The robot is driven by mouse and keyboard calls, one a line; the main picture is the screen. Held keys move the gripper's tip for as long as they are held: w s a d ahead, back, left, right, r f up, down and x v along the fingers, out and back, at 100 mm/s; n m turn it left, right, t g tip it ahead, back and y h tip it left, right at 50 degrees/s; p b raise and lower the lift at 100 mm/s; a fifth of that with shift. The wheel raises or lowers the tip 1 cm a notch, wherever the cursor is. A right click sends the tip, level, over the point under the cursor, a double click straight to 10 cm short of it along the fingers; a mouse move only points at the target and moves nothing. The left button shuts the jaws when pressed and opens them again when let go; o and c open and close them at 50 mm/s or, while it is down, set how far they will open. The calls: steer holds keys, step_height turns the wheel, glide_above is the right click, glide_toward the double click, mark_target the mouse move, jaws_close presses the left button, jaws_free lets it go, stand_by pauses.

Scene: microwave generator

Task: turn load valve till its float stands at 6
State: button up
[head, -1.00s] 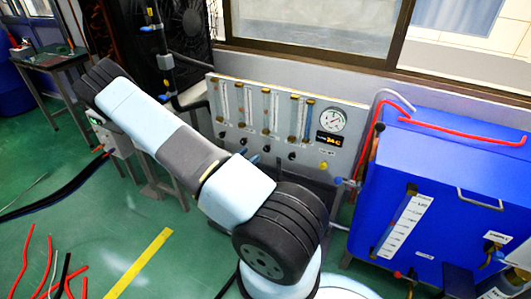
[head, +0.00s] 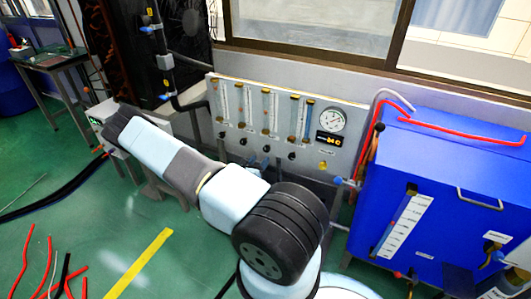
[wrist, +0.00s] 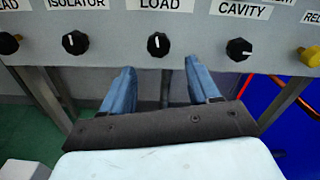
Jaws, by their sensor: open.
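The load valve is a black knob (wrist: 158,44) under the LOAD label in the wrist view, its white mark pointing about straight up. My gripper (wrist: 160,66) has two blue fingers, spread apart and empty, just below the knob in the picture; they are not closed around it. In the head view, the load knob (head: 267,149) looks to be the third along the panel. The load flow tube (head: 269,112) appears to stand above it, but its float and scale are too small to read.
The isolator knob (wrist: 75,42) and cavity knob (wrist: 239,49) flank the load knob closely. A yellow knob (wrist: 311,55) is at far right. A round gauge (head: 332,120) is on the panel. A blue tank (head: 450,180) stands to the right.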

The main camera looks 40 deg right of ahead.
mark_target(266, 151)
steer(key=x, duration=0.7)
steer(key=shift+w+d, duration=0.15)
steer(key=shift+d, duration=0.2)
steer(key=c, duration=1)
steer(key=shift+n, duration=1)
steer(key=o, duration=1)
steer(key=v, duration=1.3)
steer(key=shift+a, duration=0.3)
